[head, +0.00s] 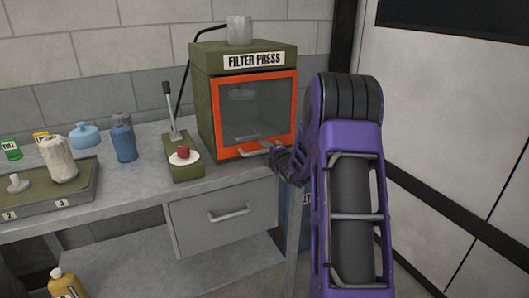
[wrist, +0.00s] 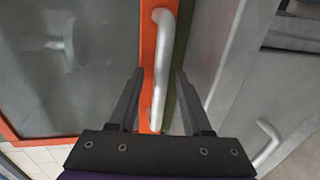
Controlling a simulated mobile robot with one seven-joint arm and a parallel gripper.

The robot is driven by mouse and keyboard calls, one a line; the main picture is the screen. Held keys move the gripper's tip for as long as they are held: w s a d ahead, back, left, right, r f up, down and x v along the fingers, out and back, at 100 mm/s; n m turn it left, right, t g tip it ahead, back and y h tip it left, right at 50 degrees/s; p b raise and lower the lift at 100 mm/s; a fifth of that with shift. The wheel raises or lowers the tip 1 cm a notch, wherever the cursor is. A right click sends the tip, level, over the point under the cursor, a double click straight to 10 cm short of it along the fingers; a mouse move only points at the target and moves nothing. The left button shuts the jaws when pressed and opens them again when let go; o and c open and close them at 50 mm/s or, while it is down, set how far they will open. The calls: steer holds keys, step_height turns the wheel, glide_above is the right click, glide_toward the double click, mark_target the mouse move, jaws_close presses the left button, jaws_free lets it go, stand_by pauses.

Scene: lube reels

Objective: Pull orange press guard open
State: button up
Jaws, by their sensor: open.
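The orange press guard (head: 215,125) is an orange frame around a clear pane on the front of the green filter press (head: 204,60). It looks shut. A pale bar handle (head: 258,150) sits along its lower edge. In the wrist view the guard's orange frame (wrist: 147,60) and handle (wrist: 164,45) show upright. My gripper (wrist: 160,75) is open, its two fingers on either side of the handle's line, with the handle's near end between them. I cannot tell if they touch it. In the head view my gripper (head: 277,158) is at the guard's lower right, partly hidden by my arm.
A green lever box with a red knob (head: 183,152) stands left of the press. A drawer (head: 225,215) with a bar handle is below the bench. Filters and a green tray (head: 85,185) lie at the left. A wall panel (head: 450,120) stands at the right.

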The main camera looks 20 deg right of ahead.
steer(key=shift+c, duration=0.2)
jaws_close()
stand_by(1.3)
